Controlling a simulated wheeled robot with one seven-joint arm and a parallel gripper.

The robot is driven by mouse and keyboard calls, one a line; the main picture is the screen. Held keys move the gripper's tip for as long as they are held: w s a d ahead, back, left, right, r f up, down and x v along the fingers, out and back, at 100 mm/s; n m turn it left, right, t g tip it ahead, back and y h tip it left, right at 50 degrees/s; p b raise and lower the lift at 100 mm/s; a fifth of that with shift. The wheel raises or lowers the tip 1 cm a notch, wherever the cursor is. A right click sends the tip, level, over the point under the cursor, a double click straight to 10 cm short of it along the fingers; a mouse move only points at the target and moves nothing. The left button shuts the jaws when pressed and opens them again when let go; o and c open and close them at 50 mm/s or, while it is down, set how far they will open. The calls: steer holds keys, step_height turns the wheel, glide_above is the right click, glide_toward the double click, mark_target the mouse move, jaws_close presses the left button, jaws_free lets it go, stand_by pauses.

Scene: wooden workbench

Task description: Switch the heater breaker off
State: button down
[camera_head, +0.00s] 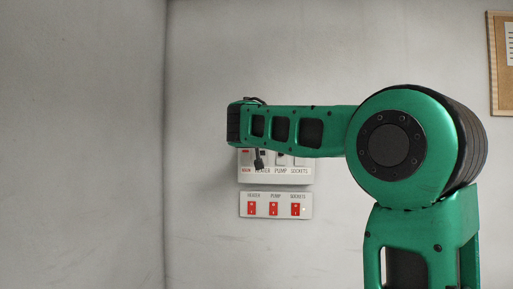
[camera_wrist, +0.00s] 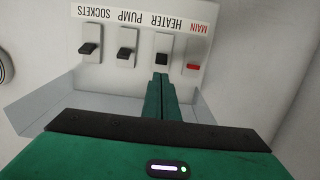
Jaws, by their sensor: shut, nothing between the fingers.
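The breaker box (camera_head: 275,178) is on the wall, its upper part hidden by my arm. In the wrist view, where its labels are upside down, the heater breaker (camera_wrist: 163,58) has a short black lever in a white slot, between the red main switch (camera_wrist: 194,67) and the pump breaker (camera_wrist: 126,53). The sockets breaker (camera_wrist: 89,48) is at the left. My gripper (camera_wrist: 161,77) is shut and empty, its fingertips at the heater slot just below the lever in the picture. I cannot tell whether they touch. The heater lever looks shorter than the pump and sockets levers.
Below the box, a second white panel (camera_head: 275,214) carries three red switches; a small pale light shows beside its right one. A cork board (camera_head: 496,65) hangs at the upper right.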

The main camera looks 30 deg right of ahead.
mark_target(262, 153)
steer(key=shift+x, duration=2.1)
steer(key=shift+a, duration=0.25)
steer(key=shift+f, duration=0.1)
